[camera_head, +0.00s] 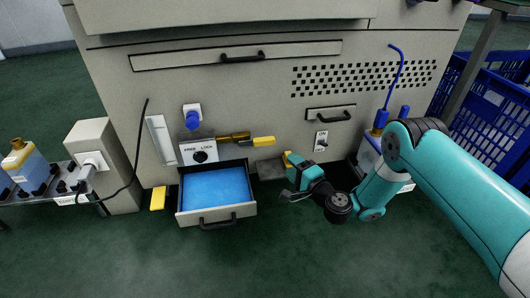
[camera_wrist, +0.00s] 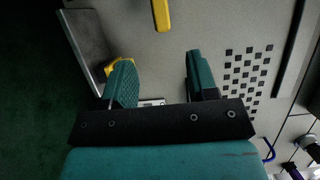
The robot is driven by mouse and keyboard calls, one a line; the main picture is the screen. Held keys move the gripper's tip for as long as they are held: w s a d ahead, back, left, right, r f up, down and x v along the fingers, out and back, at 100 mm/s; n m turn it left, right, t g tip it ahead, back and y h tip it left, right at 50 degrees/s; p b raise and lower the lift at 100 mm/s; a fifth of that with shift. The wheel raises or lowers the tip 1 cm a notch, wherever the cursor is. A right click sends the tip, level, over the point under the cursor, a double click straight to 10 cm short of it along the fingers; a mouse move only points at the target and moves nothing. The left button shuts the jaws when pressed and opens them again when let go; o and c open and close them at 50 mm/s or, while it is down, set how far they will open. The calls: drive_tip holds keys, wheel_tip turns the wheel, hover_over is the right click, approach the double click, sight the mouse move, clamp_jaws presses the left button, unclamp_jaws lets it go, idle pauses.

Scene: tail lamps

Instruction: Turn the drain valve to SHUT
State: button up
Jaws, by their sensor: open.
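A brass valve (camera_head: 232,137) with a yellow lever (camera_head: 263,141) sticks out from the machine's front, above the open drawer. The lever points right, roughly level. I take this as the drain valve; no SHUT mark can be read. In the wrist view a yellow bar, probably the lever (camera_wrist: 161,14), shows at the top edge, beyond the fingertips. My gripper (camera_wrist: 160,70) is open and empty. In the head view my gripper (camera_head: 291,163) is low before the panel, right of and below the lever. A yellow piece (camera_wrist: 120,66) shows partly hidden behind the left finger.
An open drawer (camera_head: 218,217) with a blue inside juts out left of my gripper. A FREE/LOCK knob (camera_head: 200,156) sits above it. An ON switch (camera_head: 321,140) is on the panel to the right. A blue crate (camera_head: 500,110) stands far right. The green floor in front is clear.

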sight(267, 144)
drive_tip(key=shift+a+f+b, duration=0.1)
drive_tip(key=shift+f+b, duration=0.25)
drive_tip(key=shift+b, duration=0.3)
drive_tip(key=b+x, duration=0.1)
drive_tip(key=x, duration=0.3)
drive_tip(key=b+x, duration=0.2)
drive_tip(key=x, duration=0.3)
drive_tip(key=b+x, duration=0.2)
drive_tip(key=x, duration=0.2)
drive_tip(key=shift+a+r, duration=0.25)
drive_tip(key=shift+w+a+r+b, duration=0.15)
drive_tip(key=shift+w+a+b, duration=0.2)
drive_tip(key=shift+w, duration=0.15)
clamp_jaws()
